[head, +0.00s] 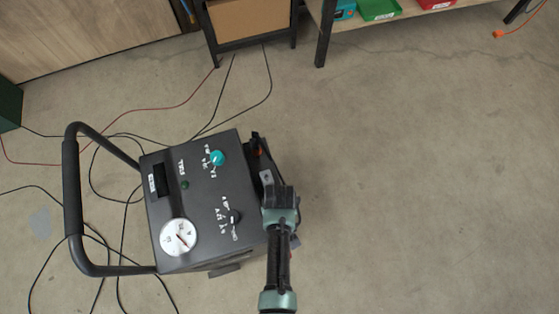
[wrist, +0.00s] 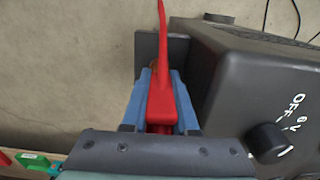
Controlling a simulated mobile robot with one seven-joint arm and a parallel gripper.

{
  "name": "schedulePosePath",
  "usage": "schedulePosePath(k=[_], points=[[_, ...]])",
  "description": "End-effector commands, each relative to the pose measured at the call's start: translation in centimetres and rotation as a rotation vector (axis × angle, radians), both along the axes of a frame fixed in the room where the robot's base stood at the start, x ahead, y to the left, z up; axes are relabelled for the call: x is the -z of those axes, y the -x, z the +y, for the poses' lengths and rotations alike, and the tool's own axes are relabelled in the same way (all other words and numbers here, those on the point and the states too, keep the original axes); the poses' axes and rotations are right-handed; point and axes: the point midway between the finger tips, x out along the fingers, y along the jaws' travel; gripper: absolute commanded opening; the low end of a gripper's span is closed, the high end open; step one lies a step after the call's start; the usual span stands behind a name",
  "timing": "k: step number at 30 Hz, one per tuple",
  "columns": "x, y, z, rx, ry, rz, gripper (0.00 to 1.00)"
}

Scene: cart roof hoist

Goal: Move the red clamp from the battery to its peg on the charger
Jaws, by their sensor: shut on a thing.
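The red clamp (wrist: 160,100) is held between the blue fingers of my gripper (wrist: 162,76) in the wrist view. Its narrow red end points away from me. The charger (wrist: 245,75) is a dark box close on the right of the clamp. A dark plate (wrist: 150,48) juts out from the charger's side, beyond the fingertips; I cannot tell whether the clamp touches it. In the head view the charger (head: 205,195) stands on the floor, with my arm over its right edge. The fingers are hidden there. I cannot make out a peg or the battery.
The charger's black handle (head: 72,190) rises at its left. Black and red cables (head: 150,110) lie on the floor behind and left of it. A shelf (head: 410,12) with green and red bins stands at the back. The floor to the right is clear.

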Motion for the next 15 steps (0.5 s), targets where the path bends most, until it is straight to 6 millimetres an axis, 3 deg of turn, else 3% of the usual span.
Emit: schedulePosePath(k=[11, 12, 15], points=[[1.06, -0.01, 0.0, 0.0, 0.0, 0.0, 0.0], [1.06, -0.01, 0.0, 0.0, 0.0, 0.0, 0.29], [0.98, 0.0, 0.0, 0.0, 0.0, 0.0, 0.47]])
